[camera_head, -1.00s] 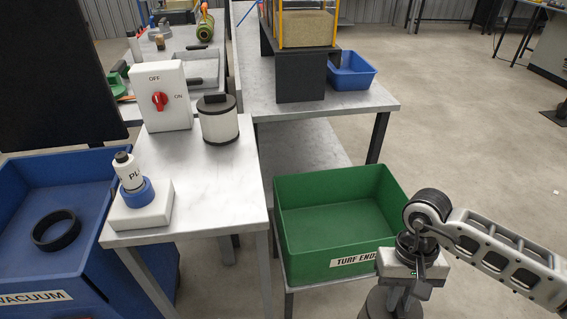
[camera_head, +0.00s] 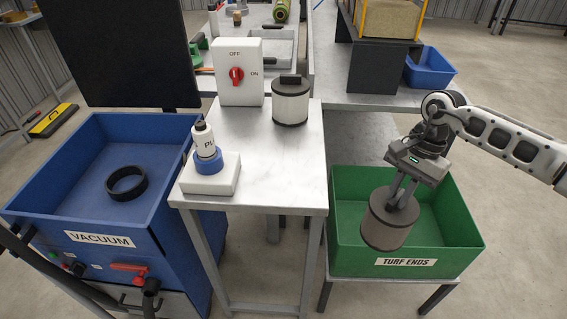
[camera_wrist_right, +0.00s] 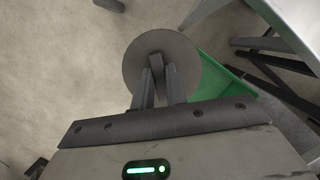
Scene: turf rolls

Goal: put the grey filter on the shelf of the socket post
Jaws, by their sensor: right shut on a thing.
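The grey filter (camera_head: 388,224) is a grey cylinder with a brownish-grey side. My right gripper (camera_head: 402,192) is shut on the handle on its top, and the filter hangs slightly tilted in front of the green box. In the right wrist view, the filter's round top (camera_wrist_right: 190,62) shows beyond the fingers of the right gripper (camera_wrist_right: 162,82), with the handle between them. I cannot tell for certain which thing is the socket post. My left gripper is not in view.
The narrow table (camera_head: 255,190) also carries a white OFF/ON switch box (camera_head: 238,65) and a pale filter with dark ends (camera_head: 290,105). Its front right is bare. The green TURF ENDS box (camera_head: 350,262) stands right, the blue VACUUM bin (camera_head: 60,205) left, holding a black ring (camera_head: 126,184).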

